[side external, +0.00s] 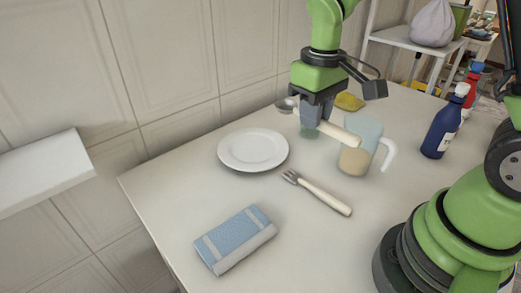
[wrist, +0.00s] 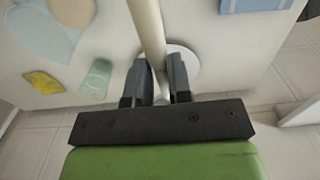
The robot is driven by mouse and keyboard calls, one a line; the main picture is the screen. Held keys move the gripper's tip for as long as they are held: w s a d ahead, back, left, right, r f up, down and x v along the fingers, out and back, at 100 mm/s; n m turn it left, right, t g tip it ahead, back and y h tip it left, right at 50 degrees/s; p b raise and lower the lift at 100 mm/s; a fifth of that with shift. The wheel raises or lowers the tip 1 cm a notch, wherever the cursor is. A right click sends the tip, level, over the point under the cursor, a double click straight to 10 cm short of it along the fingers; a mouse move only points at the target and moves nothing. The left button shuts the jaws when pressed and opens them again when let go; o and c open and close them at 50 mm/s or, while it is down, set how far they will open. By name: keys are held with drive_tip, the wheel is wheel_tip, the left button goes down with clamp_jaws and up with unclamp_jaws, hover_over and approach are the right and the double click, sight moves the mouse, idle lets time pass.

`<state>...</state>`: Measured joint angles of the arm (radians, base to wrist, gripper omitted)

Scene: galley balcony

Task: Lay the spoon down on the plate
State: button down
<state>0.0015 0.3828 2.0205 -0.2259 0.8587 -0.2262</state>
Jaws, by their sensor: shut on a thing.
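My gripper (side external: 311,122) is shut on the spoon (side external: 340,134) and holds it above the table, up and to the right of the plate in the side view. The spoon's cream handle points right and its grey metal bowl points left. In the wrist view the handle (wrist: 147,28) runs between the fingers of my gripper (wrist: 157,82); the spoon's bowl is hidden there. The white round plate (side external: 253,163) lies flat and empty on the table. In the wrist view the plate (wrist: 190,60) shows partly behind the fingers.
A fork (side external: 320,194) lies right of and nearer than the plate. A folded blue cloth (side external: 235,238) lies at the front. A pale blue jug (side external: 368,130), a green cup (wrist: 98,77) and a yellow cloth or sponge (side external: 349,101) are near my gripper. A blue bottle (side external: 441,128) stands right.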

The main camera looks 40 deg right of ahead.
drive_tip(key=w+f, duration=0.3)
drive_tip(key=w, duration=0.8)
hover_over(255, 147)
wheel_tip(255, 147, down, 6)
drive_tip(key=shift+a+f, duration=0.1)
drive_tip(key=shift+f, duration=3.1)
drive_tip(key=shift+f, duration=0.4)
drive_tip(key=c, duration=1)
unclamp_jaws()
drive_tip(key=shift+o, duration=0.2)
